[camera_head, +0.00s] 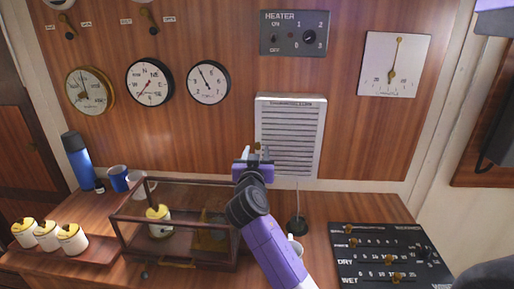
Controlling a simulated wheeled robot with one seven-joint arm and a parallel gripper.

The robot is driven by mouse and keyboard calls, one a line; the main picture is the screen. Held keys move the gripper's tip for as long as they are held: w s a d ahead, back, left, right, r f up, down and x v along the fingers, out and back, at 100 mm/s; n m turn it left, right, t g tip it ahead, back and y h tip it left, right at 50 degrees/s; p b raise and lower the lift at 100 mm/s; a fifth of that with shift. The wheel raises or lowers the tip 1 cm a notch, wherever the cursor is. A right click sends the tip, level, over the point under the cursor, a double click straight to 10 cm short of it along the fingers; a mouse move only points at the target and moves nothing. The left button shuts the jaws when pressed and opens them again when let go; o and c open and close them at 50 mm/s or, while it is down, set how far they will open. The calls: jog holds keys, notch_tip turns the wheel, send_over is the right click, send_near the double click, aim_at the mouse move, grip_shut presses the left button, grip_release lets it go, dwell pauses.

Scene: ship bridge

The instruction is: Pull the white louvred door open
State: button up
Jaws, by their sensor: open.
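The white louvred door (291,134) is a small panel with horizontal slats, set in the wooden wall in the middle of the head view. It looks flush with its frame. A small brass knob (256,147) shows near its left edge, partly hidden by my gripper. My gripper (254,155) is in front of the door's lower left part, at the end of my purple arm. It is open, close to the knob in the picture. I cannot tell whether it touches the knob or the door.
Below the door, a wooden counter holds a glass-sided case (120,217), a dark stand with a thin rod (297,224) and a black switch panel (385,256). A blue bottle (77,159), mugs and lidded jars (72,239) stand left. Gauges and a heater panel (294,33) are above.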

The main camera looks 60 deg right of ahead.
jog(key=shift+x, duration=0.85)
grip_shut()
dwell(0.8)
